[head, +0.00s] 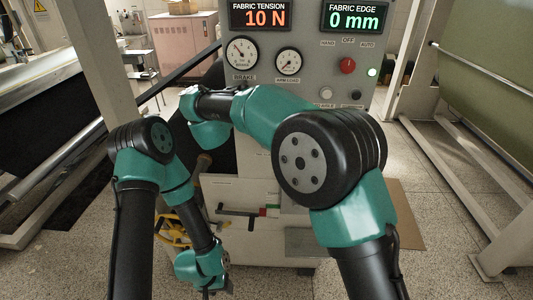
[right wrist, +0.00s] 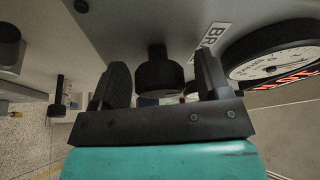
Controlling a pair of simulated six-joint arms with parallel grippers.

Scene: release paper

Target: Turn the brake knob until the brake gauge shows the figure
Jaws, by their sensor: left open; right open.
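The brake gauge (head: 241,53) is a round white dial on the grey panel, with its needle toward the upper left. It also shows edge-on in the right wrist view (right wrist: 277,56). The brake knob (right wrist: 160,72) is black and round, seen in the right wrist view between the two spread fingers of my open right gripper (right wrist: 160,63), with gaps on both sides. In the head view my right arm covers the knob's area below the BRAKE label (head: 244,78). My left gripper (head: 207,291) hangs low at the bottom edge, pointing down, away from the panel; its fingers barely show.
The arm load gauge (head: 289,61) and red selector knob (head: 347,65) are on the same panel. Displays above read fabric tension 10 N (head: 261,15) and fabric edge 0 mm (head: 355,17). A green fabric roll (head: 490,60) stands right.

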